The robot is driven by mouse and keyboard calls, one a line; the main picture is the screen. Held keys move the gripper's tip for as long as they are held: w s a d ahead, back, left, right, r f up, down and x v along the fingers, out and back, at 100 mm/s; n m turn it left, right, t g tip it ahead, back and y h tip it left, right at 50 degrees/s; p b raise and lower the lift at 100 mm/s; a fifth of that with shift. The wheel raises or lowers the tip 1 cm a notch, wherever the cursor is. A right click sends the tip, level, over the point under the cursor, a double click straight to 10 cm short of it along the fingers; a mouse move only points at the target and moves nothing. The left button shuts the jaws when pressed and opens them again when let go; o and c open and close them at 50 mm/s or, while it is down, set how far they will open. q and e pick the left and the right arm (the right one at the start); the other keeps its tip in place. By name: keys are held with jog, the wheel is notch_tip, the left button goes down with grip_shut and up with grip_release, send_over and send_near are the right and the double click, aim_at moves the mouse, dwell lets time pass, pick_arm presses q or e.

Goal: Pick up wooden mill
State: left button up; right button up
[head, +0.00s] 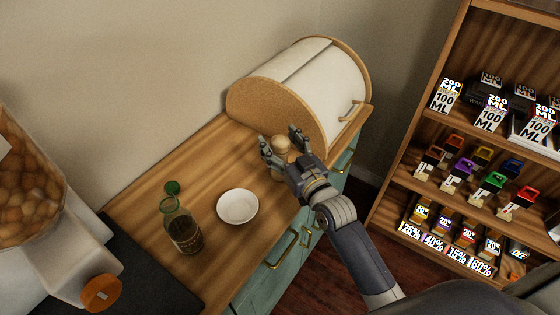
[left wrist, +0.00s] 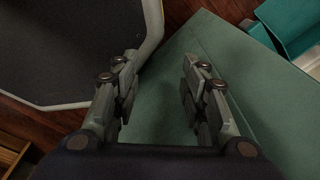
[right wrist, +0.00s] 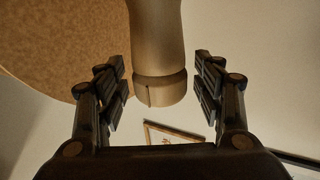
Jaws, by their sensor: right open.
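The wooden mill (head: 281,147) stands on the wooden counter in front of the bread box, partly hidden by my right gripper. It has a pale, turned wooden body. My right gripper (head: 283,143) is open, with a finger on either side of the mill. In the right wrist view the mill (right wrist: 158,45) comes down from the top edge between the open fingertips (right wrist: 163,80), with gaps on both sides. My left gripper (left wrist: 158,75) is open and empty in the left wrist view, over a green surface; it is not in the head view.
A white-lidded bread box (head: 310,85) stands just behind the mill. A white plate (head: 238,206) and a green glass bottle (head: 183,229) sit on the counter (head: 165,175) to the left. A shelf (head: 440,120) with packaged goods stands at the right.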

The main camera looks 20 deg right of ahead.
jog(key=shift+s, duration=0.1)
grip_shut()
jog(key=shift+r, duration=0.15)
